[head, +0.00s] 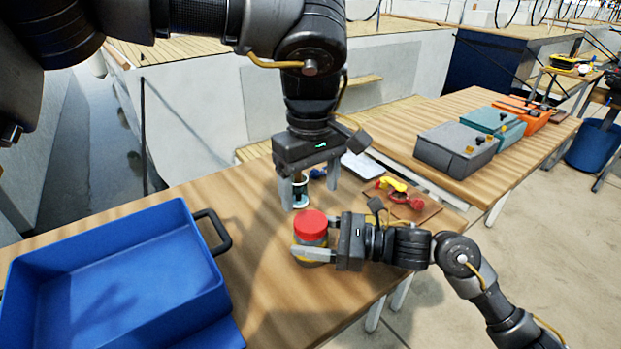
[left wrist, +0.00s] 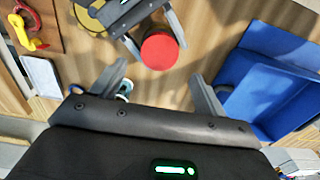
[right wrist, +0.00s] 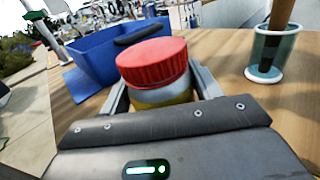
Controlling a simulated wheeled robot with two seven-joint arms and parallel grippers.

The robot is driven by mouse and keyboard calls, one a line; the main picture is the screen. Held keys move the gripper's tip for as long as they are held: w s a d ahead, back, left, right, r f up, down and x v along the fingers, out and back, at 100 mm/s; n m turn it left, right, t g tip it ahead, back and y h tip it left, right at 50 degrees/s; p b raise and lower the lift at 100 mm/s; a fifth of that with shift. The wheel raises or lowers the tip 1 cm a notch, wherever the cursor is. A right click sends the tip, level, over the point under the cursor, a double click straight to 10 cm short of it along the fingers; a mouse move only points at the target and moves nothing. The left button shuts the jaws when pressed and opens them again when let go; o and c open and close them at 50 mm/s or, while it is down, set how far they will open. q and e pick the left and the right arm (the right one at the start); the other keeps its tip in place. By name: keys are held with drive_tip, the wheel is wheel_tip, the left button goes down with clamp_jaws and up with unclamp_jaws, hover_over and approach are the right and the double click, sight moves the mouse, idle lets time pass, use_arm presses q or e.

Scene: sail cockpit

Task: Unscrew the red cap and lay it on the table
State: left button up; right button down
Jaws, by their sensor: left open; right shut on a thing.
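The red cap (head: 311,224) sits on top of a jar (right wrist: 164,97) with a yellowish lower part, standing upright on the wooden table (head: 262,268). My right gripper (head: 318,251) is shut on the jar from the side, below the cap; the cap also shows in the right wrist view (right wrist: 153,62). My left gripper (head: 311,192) is open and empty, pointing down above the table, behind the jar in the head view. In the left wrist view the red cap (left wrist: 159,51) lies beyond the open fingers, apart from them.
A blue bin (head: 110,270) stands at the left. A teal-rimmed glass holding a brown handle (right wrist: 272,50) stands near the jar. A board with red and yellow hardware (head: 402,195) lies at the right. Bare table lies between bin and jar.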

sight(310, 221)
use_arm(q)
wheel_tip(310, 221, down, 7)
drive_tip(key=shift+r, duration=0.1)
use_arm(e)
drive_tip(key=shift+f, duration=0.25)
use_arm(q)
drive_tip(key=shift+c, duration=0.2)
